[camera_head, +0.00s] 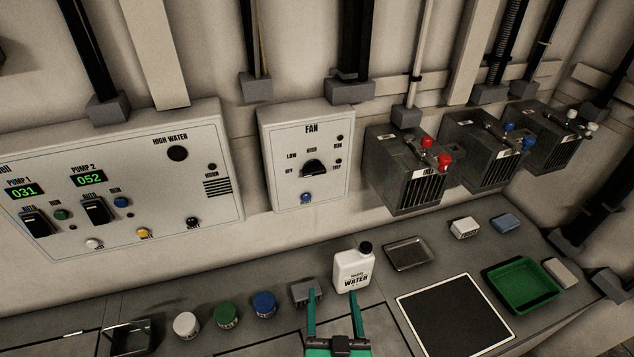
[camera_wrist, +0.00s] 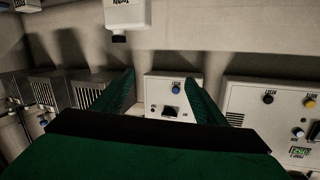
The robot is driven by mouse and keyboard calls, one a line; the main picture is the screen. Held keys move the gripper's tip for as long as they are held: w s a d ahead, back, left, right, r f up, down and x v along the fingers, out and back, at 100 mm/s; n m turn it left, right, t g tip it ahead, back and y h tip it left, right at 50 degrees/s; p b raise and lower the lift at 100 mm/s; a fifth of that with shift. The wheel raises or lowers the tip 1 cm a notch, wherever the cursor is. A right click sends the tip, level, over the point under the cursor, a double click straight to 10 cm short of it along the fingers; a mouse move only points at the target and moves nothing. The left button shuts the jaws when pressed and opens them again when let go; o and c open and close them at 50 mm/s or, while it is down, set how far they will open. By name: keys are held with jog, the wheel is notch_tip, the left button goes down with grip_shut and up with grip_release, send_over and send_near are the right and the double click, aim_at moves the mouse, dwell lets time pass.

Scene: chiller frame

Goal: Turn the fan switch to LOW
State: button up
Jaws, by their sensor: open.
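The FAN panel (camera_head: 269,158) is a pale box on the wall in the middle of the head view. Its black fan switch (camera_head: 314,168) sits below the labels LOW and HIGH, with OFF to its left; I cannot tell which mark it points to. A blue button (camera_head: 306,198) is below it. My gripper (camera_head: 331,293) has two green fingers, open and empty, over the bench below the panel and apart from it. In the wrist view, upside down, the panel (camera_wrist: 151,90) and switch (camera_wrist: 170,112) show between the fingers (camera_wrist: 162,76).
A white water jug (camera_head: 353,272) stands close by my right finger. A grey block (camera_head: 305,292) and several coloured caps are at left. The pump panel (camera_head: 215,140) is left of the fan box; metal boxes with red (camera_head: 444,160) and blue knobs are right. Space before the switch looks clear.

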jog(key=w+r+n+y, duration=0.2)
jog(key=w+r, duration=0.7)
jog(key=r, duration=0.1)
jog(key=n+y, duration=0.3)
send_near(315, 173)
jog(key=shift+t, duration=0.4)
jog(key=x, duration=0.9)
jog(key=shift+f, duration=0.3)
jog(key=shift+s, duration=0.1)
jog(key=shift+c, duration=1)
jog(key=c, duration=0.8)
